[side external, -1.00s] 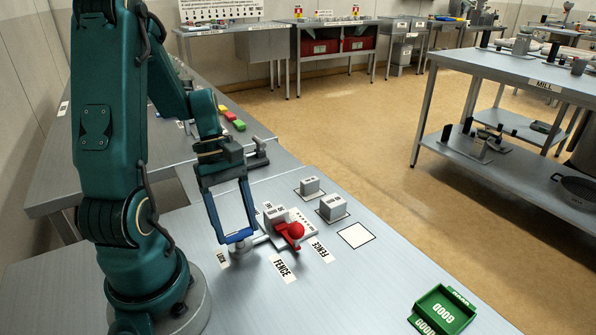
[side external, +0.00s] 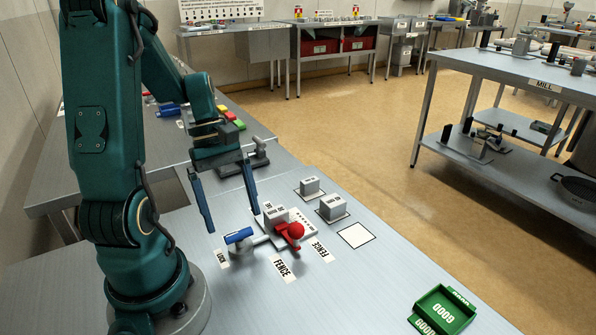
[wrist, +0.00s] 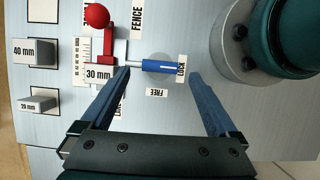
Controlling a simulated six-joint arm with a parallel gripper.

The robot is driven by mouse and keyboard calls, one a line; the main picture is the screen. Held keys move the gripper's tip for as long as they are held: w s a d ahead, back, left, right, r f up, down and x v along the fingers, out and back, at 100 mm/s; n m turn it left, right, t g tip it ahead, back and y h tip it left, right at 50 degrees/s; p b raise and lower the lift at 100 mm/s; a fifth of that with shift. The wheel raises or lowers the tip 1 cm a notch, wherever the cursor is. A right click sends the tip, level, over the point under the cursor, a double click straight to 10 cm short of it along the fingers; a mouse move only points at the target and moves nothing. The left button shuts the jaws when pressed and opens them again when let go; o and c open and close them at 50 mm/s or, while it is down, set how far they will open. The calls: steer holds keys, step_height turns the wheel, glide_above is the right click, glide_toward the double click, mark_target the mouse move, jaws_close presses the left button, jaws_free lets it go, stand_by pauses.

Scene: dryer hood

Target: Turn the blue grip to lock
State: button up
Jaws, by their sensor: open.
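The blue grip (side external: 238,236) lies flat on its pivot by the clamp fixture; it also shows in the wrist view (wrist: 160,67). There its free end points right and meets the LOCK label (wrist: 182,66), with the FREE label (wrist: 157,92) off to one side. My gripper (side external: 233,221) is open and empty above the grip, apart from it in the side view. In the wrist view my gripper's fingertips (wrist: 160,73) appear on either side of the grip.
A red ball-ended lever (side external: 297,230) and a grey 30 mm block (wrist: 98,73) sit beside the grip. Two other grey blocks (side external: 310,185) (side external: 333,206) stand behind. A green GOOD tray (side external: 443,308) is at the front right; the bench between is clear.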

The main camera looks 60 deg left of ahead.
steer(key=shift+v, duration=1.2)
steer(key=d+r+m+t+y, duration=0.4)
steer(key=d+r+m, duration=0.3)
steer(key=d+m, duration=0.6)
steer(key=m+t, duration=0.1)
steer(key=m, duration=0.4)
steer(key=shift+r+t, duration=0.25)
steer(key=shift+t, duration=0.05)
